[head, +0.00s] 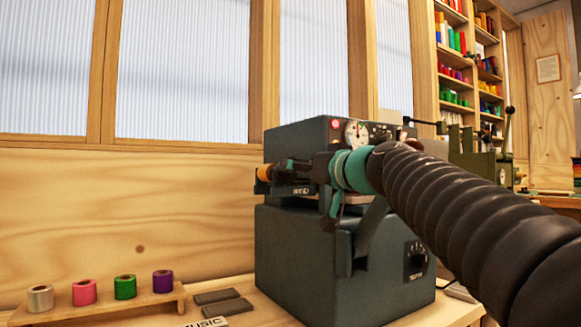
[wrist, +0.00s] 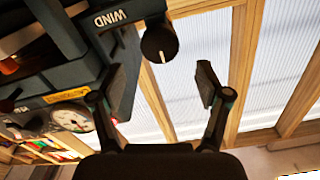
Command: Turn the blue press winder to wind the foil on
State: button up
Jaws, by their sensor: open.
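The press (head: 345,250) is a dark blue-grey machine on the bench in the head view. Its winder is a round dark knob (wrist: 159,42) with a white pointer line, on an arm marked WIND (wrist: 115,17) in the wrist view. My gripper (wrist: 156,80) is open and empty. The knob shows between and just beyond the fingertips, and I see no contact. In the head view my gripper (head: 328,186) is at the upper front of the press and hides the knob. An orange-brown roll (head: 263,173) shows at the press's left side.
Silver (head: 40,298), pink (head: 84,292), green (head: 125,287) and purple (head: 163,281) foil rolls stand on a wooden rack (head: 100,310) at left. Two dark flat blocks (head: 222,302) lie beside it. A dial (head: 357,132) and levers top the press. Shelves (head: 468,70) stand behind.

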aim_at(275, 173)
jog(key=p+x, duration=0.1)
jog(key=x, duration=0.6)
jog(key=shift+p, duration=0.4)
jog(key=c, duration=1.2)
